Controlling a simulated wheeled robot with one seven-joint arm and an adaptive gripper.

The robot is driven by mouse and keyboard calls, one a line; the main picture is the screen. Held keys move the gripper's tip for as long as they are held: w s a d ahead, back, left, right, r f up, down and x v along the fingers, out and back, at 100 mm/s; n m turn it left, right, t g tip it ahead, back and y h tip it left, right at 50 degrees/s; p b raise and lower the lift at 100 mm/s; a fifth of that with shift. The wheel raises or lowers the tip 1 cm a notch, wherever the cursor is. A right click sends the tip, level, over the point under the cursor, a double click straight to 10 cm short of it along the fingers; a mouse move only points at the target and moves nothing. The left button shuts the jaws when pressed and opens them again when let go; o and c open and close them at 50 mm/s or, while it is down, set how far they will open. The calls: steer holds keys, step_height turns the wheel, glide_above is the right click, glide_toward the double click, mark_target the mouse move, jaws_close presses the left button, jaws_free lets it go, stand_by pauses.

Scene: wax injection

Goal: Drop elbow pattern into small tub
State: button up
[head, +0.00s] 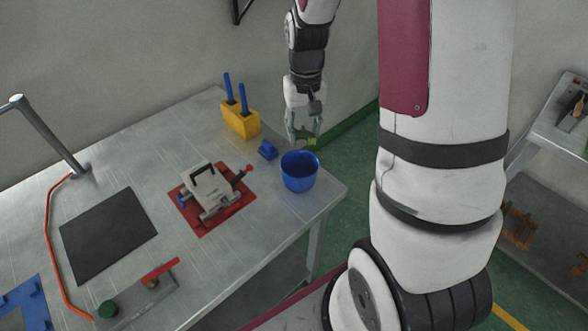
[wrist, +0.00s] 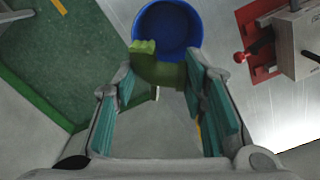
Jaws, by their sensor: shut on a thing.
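My gripper (head: 303,134) is shut on the green elbow pattern (head: 311,144). In the wrist view the pattern (wrist: 160,72) sits between the fingertips of my gripper (wrist: 161,80), with its lighter green end toward the top left. The small blue tub (head: 300,178) stands upright near the table's right corner. My gripper and the pattern are above and behind the tub's rim in the head view. In the wrist view the pattern overlaps the near edge of the tub (wrist: 172,28). The tub's inside is partly hidden by its wall and the pattern.
A small blue part (head: 267,150) lies just left of the tub. A yellow block (head: 240,122) with blue-handled tools stands behind it. A grey mould device (head: 207,188) on a red mat (head: 238,209) is to the left. The table edge is close behind and right of the tub.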

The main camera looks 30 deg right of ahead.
steer(key=shift+f+b, duration=0.7)
steer(key=shift+f, duration=0.85)
steer(key=o, duration=1)
steer(key=shift+o, duration=0.2)
step_height(320, 180, up, 10)
steer(key=shift+r, duration=1.05)
